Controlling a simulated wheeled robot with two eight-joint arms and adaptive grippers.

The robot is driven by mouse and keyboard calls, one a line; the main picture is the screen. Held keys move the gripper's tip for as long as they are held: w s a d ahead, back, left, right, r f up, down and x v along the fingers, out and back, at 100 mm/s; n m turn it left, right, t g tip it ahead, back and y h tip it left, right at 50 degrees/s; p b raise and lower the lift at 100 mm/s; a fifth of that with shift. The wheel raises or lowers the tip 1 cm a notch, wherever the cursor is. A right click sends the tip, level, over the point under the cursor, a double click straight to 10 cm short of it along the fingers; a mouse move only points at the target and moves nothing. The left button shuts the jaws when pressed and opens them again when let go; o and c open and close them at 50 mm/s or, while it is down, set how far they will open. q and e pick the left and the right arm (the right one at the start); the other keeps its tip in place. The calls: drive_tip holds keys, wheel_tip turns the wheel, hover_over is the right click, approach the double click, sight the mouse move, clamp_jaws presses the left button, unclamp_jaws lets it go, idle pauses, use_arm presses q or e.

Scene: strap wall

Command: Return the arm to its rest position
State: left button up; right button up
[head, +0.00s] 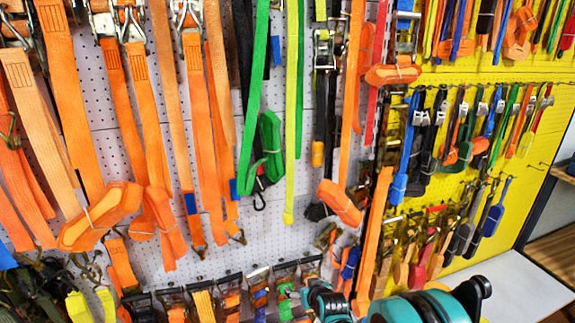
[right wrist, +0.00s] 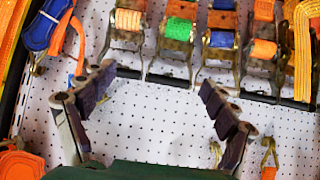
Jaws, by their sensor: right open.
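My right gripper (right wrist: 157,80) shows in the right wrist view with its two dark jointed fingers spread wide. Nothing is between the fingers except white pegboard behind them. In the head view, teal and black parts of my right arm (head: 430,306) show at the bottom right, in front of the strap wall. The fingers are hard to make out there. My left arm and left gripper are not in view.
Orange straps (head: 205,150) and a green strap (head: 253,100) hang on the white pegboard (head: 270,225). A yellow pegboard (head: 490,75) with several small straps stands at right. Ratchet buckles with rolled straps (right wrist: 180,32) sit above my fingers. A pale surface (head: 520,285) lies at lower right.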

drive_tip(key=s+d+r+m+g+h, duration=0.1)
drive_tip(key=s+d+r, duration=0.6)
drive_tip(key=s+r, duration=0.55)
drive_tip(key=s+d+m+g, duration=0.1)
drive_tip(key=s+d, duration=0.1)
drive_tip(key=s, duration=0.7)
drive_tip(key=s+d+m+g+h, duration=0.1)
drive_tip(key=s+d, duration=0.2)
drive_tip(key=s, duration=0.6)
drive_tip(key=shift+s+d+r+h, duration=0.15)
drive_tip(key=shift+s+r+h, duration=0.05)
drive_tip(key=shift+s+h, duration=0.1)
